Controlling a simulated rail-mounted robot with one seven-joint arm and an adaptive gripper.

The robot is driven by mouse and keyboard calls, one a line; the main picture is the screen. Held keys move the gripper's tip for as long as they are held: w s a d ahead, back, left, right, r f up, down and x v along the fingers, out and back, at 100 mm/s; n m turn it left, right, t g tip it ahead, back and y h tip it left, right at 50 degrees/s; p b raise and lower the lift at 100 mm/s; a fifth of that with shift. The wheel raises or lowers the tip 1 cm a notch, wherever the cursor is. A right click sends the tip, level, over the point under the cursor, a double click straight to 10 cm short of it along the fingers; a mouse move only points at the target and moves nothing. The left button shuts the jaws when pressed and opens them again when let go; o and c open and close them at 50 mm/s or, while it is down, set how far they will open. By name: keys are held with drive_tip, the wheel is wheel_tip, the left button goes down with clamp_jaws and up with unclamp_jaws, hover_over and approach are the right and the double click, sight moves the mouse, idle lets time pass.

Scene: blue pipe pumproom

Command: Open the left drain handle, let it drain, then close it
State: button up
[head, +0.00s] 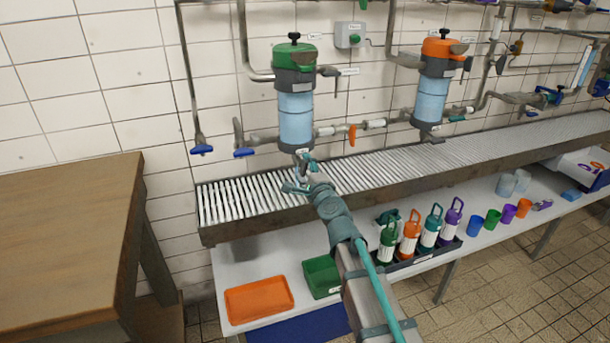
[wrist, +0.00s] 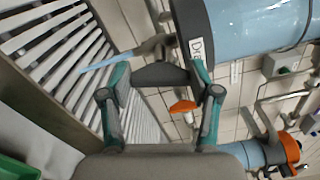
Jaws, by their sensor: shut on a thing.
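The left filter vessel (head: 295,110) has a green top and a clear blue body. Its drain is at the bottom, where my gripper (head: 303,178) reaches in from below right and partly hides it. In the wrist view, my gripper (wrist: 162,92) is shut on the dark drain handle (wrist: 160,75), which sits between its teal fingers. Behind it is the grey drain spout (wrist: 150,48), beside a label starting "Dr" (wrist: 197,48). A pale blue streak (wrist: 97,64), looking like running water, leads from the spout towards the slatted grating.
The slatted grating (head: 385,172) runs under both vessels. A second vessel with an orange top (head: 435,85) stands to the right. A wooden table (head: 65,220) is at left. Below are an orange tray (head: 258,299), a green bin (head: 321,276) and several bottles (head: 410,236).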

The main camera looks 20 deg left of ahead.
drive_tip(key=shift+f+n+b, duration=0.1)
drive_tip(key=shift+n+b, duration=0.8)
drive_tip(key=shift+n, duration=0.7)
drive_tip(key=o, duration=1.2)
drive_tip(key=shift+c, duration=0.2)
drive_tip(key=v, duration=1.2)
